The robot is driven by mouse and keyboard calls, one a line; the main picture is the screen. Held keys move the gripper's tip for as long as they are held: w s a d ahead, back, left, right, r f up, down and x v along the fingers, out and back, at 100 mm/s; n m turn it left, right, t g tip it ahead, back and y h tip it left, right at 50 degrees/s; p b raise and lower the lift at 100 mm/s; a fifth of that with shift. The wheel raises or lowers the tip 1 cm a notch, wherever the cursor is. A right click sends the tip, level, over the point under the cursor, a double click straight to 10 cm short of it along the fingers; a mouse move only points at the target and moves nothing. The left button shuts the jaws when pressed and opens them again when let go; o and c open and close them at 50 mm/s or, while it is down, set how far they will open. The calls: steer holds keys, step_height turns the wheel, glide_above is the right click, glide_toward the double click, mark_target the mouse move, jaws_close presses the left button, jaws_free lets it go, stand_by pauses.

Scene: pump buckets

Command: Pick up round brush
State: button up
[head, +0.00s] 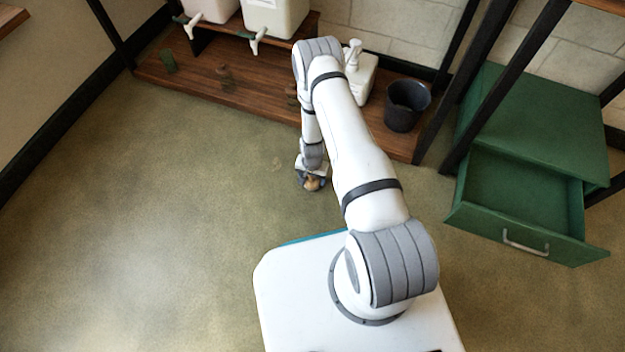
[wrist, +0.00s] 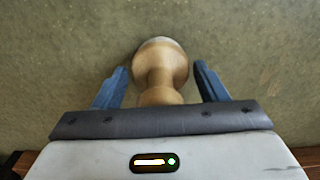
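The round brush (wrist: 160,68) shows in the wrist view as a turned, light wooden body with a narrow waist and a paler far end. In the head view it is a small tan shape (head: 312,184) low at the floor, partly covered by my gripper. My gripper (head: 313,179) points down over it. In the wrist view the two blue fingers of my gripper (wrist: 161,72) stand apart, one on each side of the brush, with a visible gap on both sides. The bristles are not clearly visible.
A wooden shelf (head: 250,88) along the wall holds white dispensers (head: 275,15), a white pump bottle (head: 358,75) and a dark bucket (head: 405,108). A green cabinet (head: 535,115) at right has its drawer (head: 525,225) pulled open. The floor at left is clear.

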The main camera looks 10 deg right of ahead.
steer(key=shift+r, duration=0.1)
steer(key=c, duration=0.7)
